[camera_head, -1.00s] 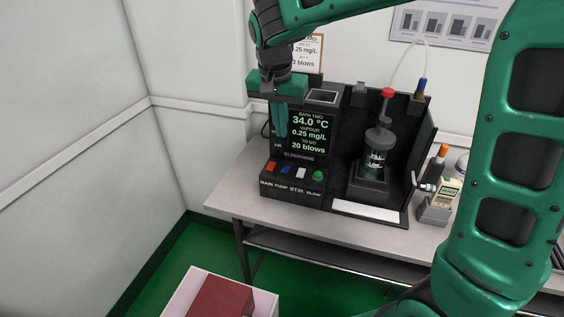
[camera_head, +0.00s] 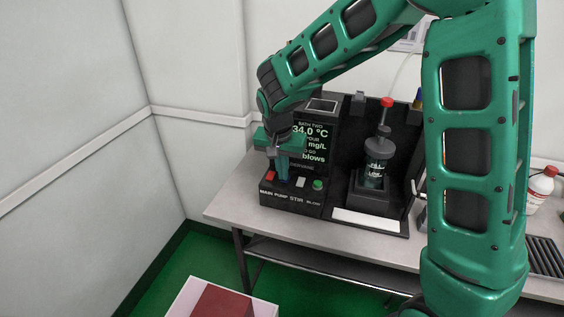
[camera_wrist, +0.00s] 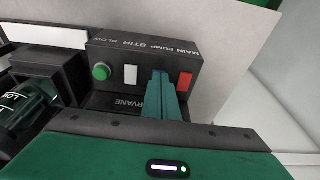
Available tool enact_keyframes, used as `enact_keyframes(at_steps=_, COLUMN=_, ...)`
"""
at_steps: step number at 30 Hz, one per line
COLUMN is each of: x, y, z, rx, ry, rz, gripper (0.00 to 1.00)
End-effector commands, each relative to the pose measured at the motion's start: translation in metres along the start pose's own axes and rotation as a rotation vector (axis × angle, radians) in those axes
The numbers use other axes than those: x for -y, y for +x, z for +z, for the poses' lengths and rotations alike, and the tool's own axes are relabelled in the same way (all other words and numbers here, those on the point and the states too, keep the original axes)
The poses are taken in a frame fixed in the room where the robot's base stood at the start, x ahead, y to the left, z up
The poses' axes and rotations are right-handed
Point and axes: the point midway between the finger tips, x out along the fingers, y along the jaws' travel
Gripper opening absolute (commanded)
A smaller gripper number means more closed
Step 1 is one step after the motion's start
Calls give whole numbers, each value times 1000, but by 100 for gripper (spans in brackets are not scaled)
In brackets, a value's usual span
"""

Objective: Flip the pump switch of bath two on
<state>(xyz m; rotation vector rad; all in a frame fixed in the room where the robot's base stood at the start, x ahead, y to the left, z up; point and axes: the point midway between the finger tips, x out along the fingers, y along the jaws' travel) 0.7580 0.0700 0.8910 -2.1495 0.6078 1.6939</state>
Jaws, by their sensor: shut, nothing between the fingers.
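The bath-two tester (camera_head: 322,133) stands on the bench with its screen partly hidden by my gripper. Its control panel (camera_head: 290,199) is labelled MAIN, PUMP, STIR, BLOW. The red main switch (camera_wrist: 184,81), white stir switch (camera_wrist: 131,75) and round green blow button (camera_wrist: 101,72) show in the wrist view. The blue pump switch (camera_wrist: 160,71) is almost wholly hidden behind my fingertips. My gripper (camera_head: 283,179) is shut and empty, pointing down at the pump switch; it also shows in the wrist view (camera_wrist: 161,78). I cannot tell whether the tips touch the switch or which way it is tilted.
A glass vessel with a dark cap (camera_head: 376,160) stands on the tester's right side. A white strip (camera_head: 369,220) lies in front of it. A white bottle (camera_head: 541,186) stands farther right, beyond my arm.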

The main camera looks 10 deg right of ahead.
Motion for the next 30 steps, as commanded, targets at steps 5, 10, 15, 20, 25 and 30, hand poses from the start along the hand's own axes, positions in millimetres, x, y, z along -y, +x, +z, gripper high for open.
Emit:
enact_keyframes(at_steps=5, x=0, y=5, z=2, rx=1, ry=-1, rz=1, gripper=0)
enact_keyframes(at_steps=10, x=0, y=5, z=2, rx=1, ry=-1, rz=0, gripper=0)
enact_keyframes(at_steps=15, x=0, y=9, z=5, rx=1, ry=-2, rz=1, gripper=0)
enact_keyframes(at_steps=20, x=0, y=10, z=6, rx=0, ry=-1, rz=0, gripper=0)
enact_keyframes(at_steps=25, x=0, y=10, z=5, rx=0, ry=-1, rz=0, gripper=0)
enact_keyframes(at_steps=30, x=0, y=8, z=0, rx=0, ry=0, rz=0, gripper=0)
